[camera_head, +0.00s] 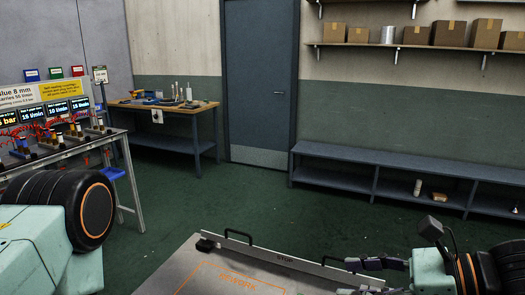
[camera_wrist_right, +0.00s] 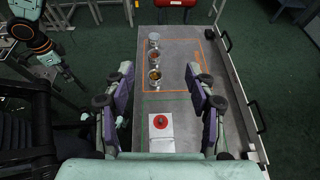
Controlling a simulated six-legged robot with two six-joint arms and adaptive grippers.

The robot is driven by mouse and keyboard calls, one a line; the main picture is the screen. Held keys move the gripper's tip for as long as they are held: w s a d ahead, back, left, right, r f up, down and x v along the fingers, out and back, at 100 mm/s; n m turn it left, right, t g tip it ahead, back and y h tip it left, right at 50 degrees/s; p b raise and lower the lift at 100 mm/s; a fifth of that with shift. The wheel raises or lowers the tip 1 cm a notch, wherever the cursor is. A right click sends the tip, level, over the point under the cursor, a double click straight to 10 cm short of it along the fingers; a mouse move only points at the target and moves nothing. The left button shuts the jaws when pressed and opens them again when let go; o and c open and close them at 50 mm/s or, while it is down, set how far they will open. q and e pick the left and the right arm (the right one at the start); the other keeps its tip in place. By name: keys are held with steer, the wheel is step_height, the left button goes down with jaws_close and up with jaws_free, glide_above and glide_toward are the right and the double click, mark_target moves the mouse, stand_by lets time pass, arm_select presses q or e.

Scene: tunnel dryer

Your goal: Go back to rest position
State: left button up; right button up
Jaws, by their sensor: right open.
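My left arm comes in at the lower left of the head view, with a black round joint. Its gripper is out of that view, and I cannot make it out in the wrist view.
Several small cups (camera_wrist_right: 154,56) stand inside an orange outline. A red object (camera_wrist_right: 175,3) is at the far edge. A bench with displays (camera_head: 60,150), a workbench (camera_head: 165,105) and a low shelf (camera_head: 400,175) surround green floor.

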steer(key=s+d+f+n+g+h, duration=0.35)
steer(key=s+f+n+h, duration=0.25)
steer(key=s+f+n, duration=0.8)
steer(key=s+d+f+n+g+h, duration=0.35)
steer(key=s+f+n+h, duration=0.45)
steer(key=f, duration=0.9)
step_height(320, 180, down, 22)
steer(key=s+t+y+b, duration=0.1)
steer(key=y+b, duration=0.1)
steer(key=b, duration=2)
steer(key=shift+s+d+n, duration=0.35)
steer(key=shift+s+n, duration=0.05)
